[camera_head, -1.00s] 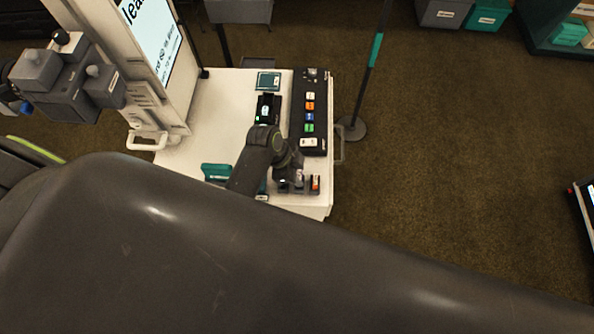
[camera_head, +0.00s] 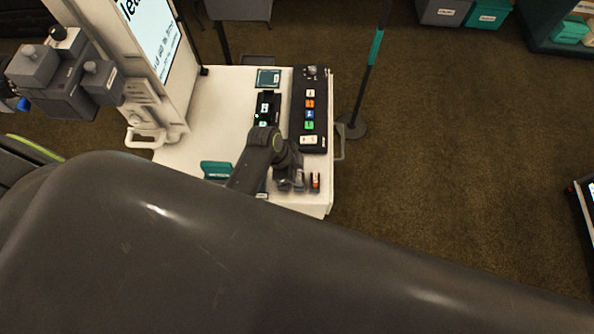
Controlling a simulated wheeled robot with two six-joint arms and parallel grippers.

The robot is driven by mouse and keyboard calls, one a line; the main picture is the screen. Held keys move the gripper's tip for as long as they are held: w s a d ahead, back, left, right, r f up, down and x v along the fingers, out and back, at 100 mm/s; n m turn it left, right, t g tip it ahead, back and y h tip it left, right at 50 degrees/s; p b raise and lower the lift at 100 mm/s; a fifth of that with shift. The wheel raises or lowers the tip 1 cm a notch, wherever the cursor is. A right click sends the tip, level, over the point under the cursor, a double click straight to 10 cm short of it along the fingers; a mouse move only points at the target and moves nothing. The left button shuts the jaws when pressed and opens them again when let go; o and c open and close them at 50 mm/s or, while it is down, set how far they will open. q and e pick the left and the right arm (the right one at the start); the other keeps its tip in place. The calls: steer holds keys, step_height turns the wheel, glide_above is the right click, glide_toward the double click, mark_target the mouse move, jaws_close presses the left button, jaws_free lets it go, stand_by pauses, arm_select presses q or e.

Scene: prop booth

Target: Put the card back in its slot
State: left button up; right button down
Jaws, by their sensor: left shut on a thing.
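My left gripper (camera_head: 291,180) is small in the head view, over the near right part of the white table (camera_head: 220,105). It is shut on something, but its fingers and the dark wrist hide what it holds. I cannot make out the card for certain. A small upright dark piece with an orange-red and white face (camera_head: 315,182) stands just right of the fingers, near the table's right edge. I cannot tell whether it touches them. No card slot can be made out clearly. My right gripper is not in view.
A black panel with coloured buttons (camera_head: 309,108) lies along the table's right side. Left of it are a dark device (camera_head: 266,107) and a teal-framed item (camera_head: 268,78). A teal block (camera_head: 216,170) is at the near left. A screen kiosk (camera_head: 150,40) and a post (camera_head: 372,60) flank the table.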

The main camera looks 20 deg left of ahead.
arm_select(q)
steer(key=shift+f, duration=0.45)
steer(key=o, duration=1.1)
steer(key=shift+r, duration=0.1)
step_height(320, 180, up, 3)
steer(key=p, duration=0.3)
steer(key=shift+r+p, duration=0.7)
steer(key=shift+r, duration=1.2)
